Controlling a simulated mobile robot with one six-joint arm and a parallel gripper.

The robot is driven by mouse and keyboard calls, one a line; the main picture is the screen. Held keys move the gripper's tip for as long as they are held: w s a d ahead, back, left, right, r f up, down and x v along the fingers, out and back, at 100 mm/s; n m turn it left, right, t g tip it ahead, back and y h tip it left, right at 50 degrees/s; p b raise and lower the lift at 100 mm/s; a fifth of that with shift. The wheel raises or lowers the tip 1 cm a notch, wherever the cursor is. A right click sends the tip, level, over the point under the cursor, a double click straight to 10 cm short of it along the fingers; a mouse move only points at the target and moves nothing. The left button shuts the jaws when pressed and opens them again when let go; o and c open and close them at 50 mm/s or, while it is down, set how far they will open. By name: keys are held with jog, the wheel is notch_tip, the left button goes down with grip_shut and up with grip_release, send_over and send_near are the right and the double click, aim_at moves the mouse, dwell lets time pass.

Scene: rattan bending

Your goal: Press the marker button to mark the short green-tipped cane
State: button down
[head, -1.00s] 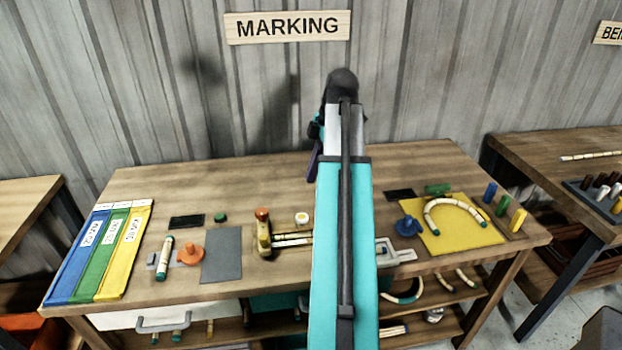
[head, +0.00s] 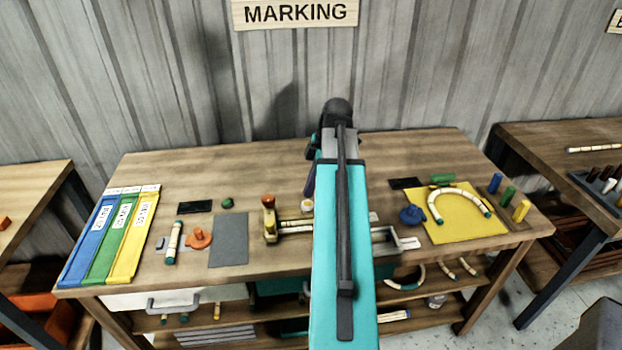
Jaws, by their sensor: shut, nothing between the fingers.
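A short pale cane with green ends (head: 173,243) lies on the left part of the marking bench, beside a round orange piece (head: 199,238) with a knob. A small round green button-like piece (head: 227,203) sits behind them, right of a flat black panel (head: 196,207). I cannot tell which piece is the marker button. My gripper (head: 309,182) is at the bench's middle, mostly hidden behind my teal arm. Its visible dark part points down, near a small round pale-topped piece (head: 307,206). It is shut and holds nothing.
Blue, green and yellow strips (head: 122,236) lie at the far left. A grey mat (head: 229,240) and a brass-coloured stand (head: 269,220) lie between the cane and my arm. A yellow mat (head: 462,228) with a bent cane (head: 447,192) is at right. The bench's back is clear.

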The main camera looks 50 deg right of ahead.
aim_at(308, 210)
jog(key=shift+f+p, duration=0.4)
jog(key=shift+f, duration=1.05)
